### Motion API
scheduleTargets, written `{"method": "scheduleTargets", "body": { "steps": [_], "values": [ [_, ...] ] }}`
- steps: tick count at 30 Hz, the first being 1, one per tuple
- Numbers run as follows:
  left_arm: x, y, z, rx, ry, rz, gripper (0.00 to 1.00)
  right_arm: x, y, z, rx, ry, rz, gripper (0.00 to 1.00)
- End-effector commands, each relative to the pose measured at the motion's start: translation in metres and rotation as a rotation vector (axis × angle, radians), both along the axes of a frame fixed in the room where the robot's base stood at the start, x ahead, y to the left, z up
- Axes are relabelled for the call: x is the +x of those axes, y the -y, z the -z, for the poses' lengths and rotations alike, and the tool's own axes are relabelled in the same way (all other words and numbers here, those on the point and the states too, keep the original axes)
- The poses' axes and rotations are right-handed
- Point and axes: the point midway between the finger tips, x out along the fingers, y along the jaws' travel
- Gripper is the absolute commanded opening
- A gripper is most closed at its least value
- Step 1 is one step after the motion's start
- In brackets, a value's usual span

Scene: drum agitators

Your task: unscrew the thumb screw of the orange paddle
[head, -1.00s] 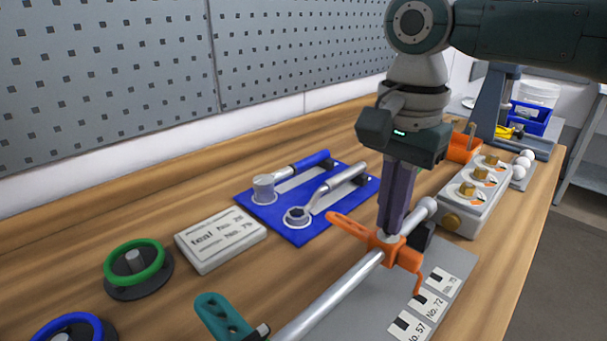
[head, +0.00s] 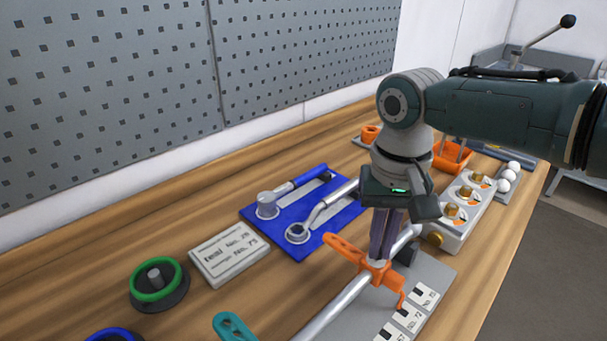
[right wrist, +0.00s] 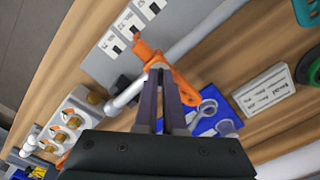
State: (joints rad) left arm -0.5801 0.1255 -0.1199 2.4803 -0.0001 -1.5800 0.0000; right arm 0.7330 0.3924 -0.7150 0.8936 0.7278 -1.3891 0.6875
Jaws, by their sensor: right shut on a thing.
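The orange paddle (head: 346,250) sits on a long grey shaft (head: 336,307) that lies over a grey plate. My right gripper (head: 383,258) points down at the paddle's hub from above. In the right wrist view its fingers (right wrist: 160,72) are close together at the hub of the orange paddle (right wrist: 186,90). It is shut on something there. The thumb screw is hidden between the fingers, so I take it as the thing held. A teal paddle (head: 232,327) is on the same shaft nearer the front. My left gripper is not in view.
A white label block (head: 229,254) and a green-ringed disc (head: 157,284) stand to the left. A grey box with brass knobs (head: 461,206) stands at the right. Bare wood lies at the back left.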

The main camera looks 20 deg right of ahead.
Motion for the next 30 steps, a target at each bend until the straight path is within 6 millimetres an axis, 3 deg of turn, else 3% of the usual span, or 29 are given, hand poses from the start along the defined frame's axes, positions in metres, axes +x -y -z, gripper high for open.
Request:
{"method": "scheduleTargets", "body": {
  "steps": [30],
  "values": [
    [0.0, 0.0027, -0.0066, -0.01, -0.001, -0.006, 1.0, -0.0006, 0.0052, 0.0028, -0.001, 0.0, -0.964, 0.0]
  ]
}}
